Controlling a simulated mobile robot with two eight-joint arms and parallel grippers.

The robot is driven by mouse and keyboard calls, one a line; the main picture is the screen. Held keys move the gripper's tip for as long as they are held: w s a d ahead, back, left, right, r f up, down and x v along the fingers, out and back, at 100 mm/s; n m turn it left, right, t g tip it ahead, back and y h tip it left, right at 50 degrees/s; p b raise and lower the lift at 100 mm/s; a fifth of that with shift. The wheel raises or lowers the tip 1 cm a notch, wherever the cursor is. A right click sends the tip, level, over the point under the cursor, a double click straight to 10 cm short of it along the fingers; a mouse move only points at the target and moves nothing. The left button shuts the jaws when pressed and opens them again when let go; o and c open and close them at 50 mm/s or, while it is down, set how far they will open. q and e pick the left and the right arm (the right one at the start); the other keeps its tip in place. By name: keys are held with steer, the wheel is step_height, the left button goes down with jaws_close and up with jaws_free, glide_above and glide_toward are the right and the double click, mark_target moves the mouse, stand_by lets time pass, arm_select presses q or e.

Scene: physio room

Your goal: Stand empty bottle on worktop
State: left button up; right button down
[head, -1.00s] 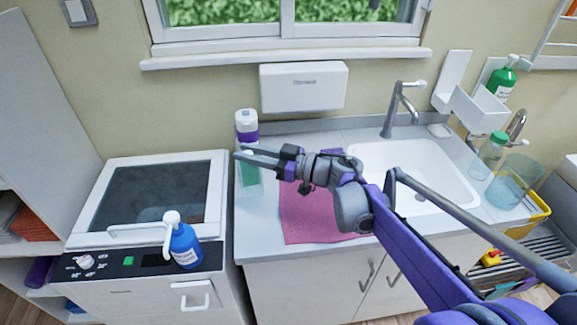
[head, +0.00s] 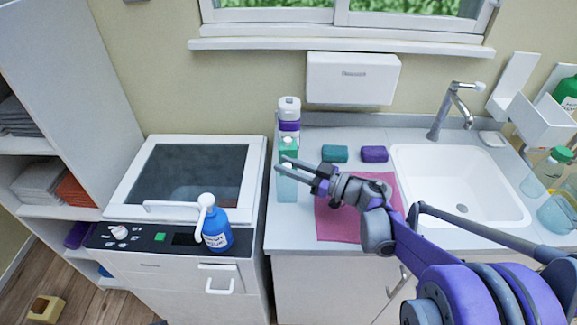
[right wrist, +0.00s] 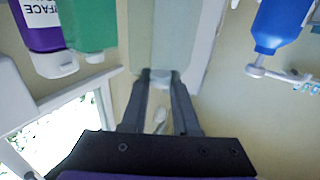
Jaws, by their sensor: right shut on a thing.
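The empty bottle (head: 287,188) is a pale, see-through bottle with a white cap, upright at the left end of the worktop (head: 292,236). My right gripper (head: 283,166) is shut on it near its top. In the right wrist view the bottle (right wrist: 165,35) shows between the fingers (right wrist: 160,78), with its cap at the fingertips. I cannot tell whether its base touches the worktop. My left gripper is not in view.
Close behind stand a green bottle (head: 288,147) and a white-and-purple bottle (head: 289,108). A pink cloth (head: 338,222), two sponges (head: 334,153) (head: 374,153) and the sink (head: 460,185) lie to the right.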

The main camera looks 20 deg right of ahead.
steer(key=shift+f, duration=0.25)
steer(key=c, duration=0.7)
jaws_free()
steer(key=shift+r, duration=0.1)
steer(key=shift+r, duration=0.15)
steer(key=shift+s+d, duration=0.15)
steer(key=b+v, duration=0.1)
steer(key=v, duration=1)
steer(key=shift+s+d, duration=0.15)
steer(key=shift+s, duration=0.05)
